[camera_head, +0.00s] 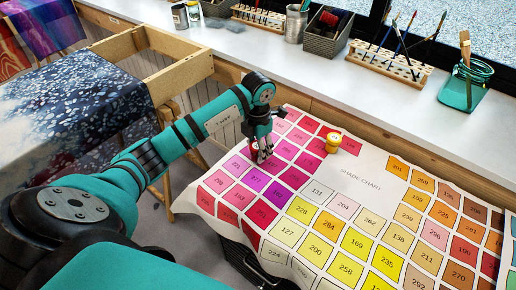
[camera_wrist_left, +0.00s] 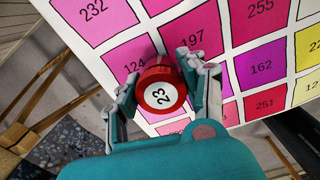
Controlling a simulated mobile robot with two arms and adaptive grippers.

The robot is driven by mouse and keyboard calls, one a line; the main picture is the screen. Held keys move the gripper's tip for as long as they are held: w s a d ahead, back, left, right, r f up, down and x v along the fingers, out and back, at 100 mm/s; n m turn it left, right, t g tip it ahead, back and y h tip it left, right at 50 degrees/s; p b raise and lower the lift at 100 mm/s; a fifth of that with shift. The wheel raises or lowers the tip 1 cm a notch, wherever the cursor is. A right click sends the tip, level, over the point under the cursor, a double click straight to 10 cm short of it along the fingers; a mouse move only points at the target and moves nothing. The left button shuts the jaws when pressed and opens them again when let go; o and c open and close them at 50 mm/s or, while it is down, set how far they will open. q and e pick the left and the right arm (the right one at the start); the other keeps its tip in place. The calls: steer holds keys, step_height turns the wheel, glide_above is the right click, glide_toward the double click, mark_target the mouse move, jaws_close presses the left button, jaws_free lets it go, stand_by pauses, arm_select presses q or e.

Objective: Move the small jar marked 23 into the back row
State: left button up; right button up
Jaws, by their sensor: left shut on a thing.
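The small jar marked 23 (camera_wrist_left: 161,94) has a red rim and a white lid label, seen from above in the left wrist view. My left gripper (camera_wrist_left: 164,86) is shut on it, one finger on each side. In the head view my left gripper (camera_head: 263,155) is over the pink squares at the left of the shade chart (camera_head: 372,167), and mostly hides the jar. In the wrist view the jar is over the squares 124 and 197; whether it touches the chart I cannot tell. My right gripper is not in view.
A small yellow jar (camera_head: 333,143) stands on the chart, right of my gripper. A white counter (camera_head: 300,62) behind holds a brush rack (camera_head: 388,62), a basket (camera_head: 328,35) and a teal glass jar (camera_head: 466,86). A wooden frame with blue cloth (camera_head: 75,105) stands at left.

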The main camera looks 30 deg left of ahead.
arm_select(q)
steer(key=shift+f, duration=0.3)
steer(key=shift+f, duration=0.2)
steer(key=o, duration=1.2)
steer(key=shift+r, duration=0.1)
